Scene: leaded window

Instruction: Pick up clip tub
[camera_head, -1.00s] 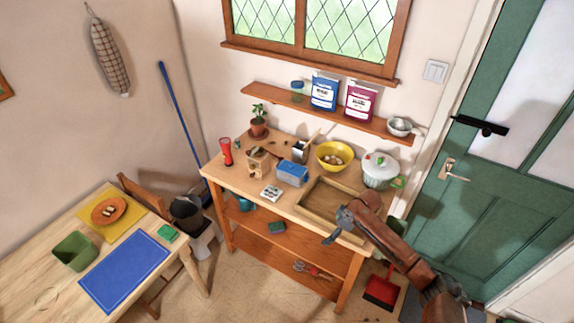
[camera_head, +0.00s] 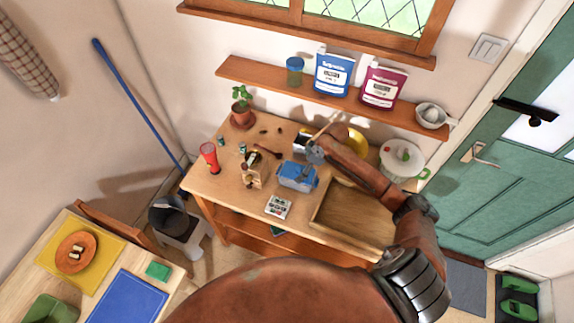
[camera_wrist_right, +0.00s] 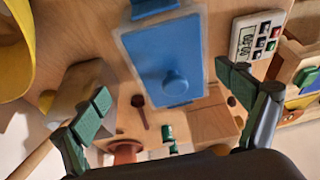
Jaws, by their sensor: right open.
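The clip tub appears to be the tub (camera_head: 297,178) with a blue lid and pale sides on the wooden workbench, left of the shallow wooden tray. My right gripper (camera_head: 312,162) is over its far right part in the head view and covers some of it. In the right wrist view the blue lid (camera_wrist_right: 160,45) with its round knob lies between and beyond the two green-padded fingers of my right gripper (camera_wrist_right: 165,90). The fingers are spread wide, with nothing between them, and do not visibly touch the tub. My left gripper is out of view.
A small keypad device (camera_head: 278,207) lies just in front of the tub. A wooden tray (camera_head: 350,215) is to its right. A yellow bowl (camera_head: 355,142) is behind my right arm, and a white pot (camera_head: 401,160) stands right. A red torch (camera_head: 210,157) stands left.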

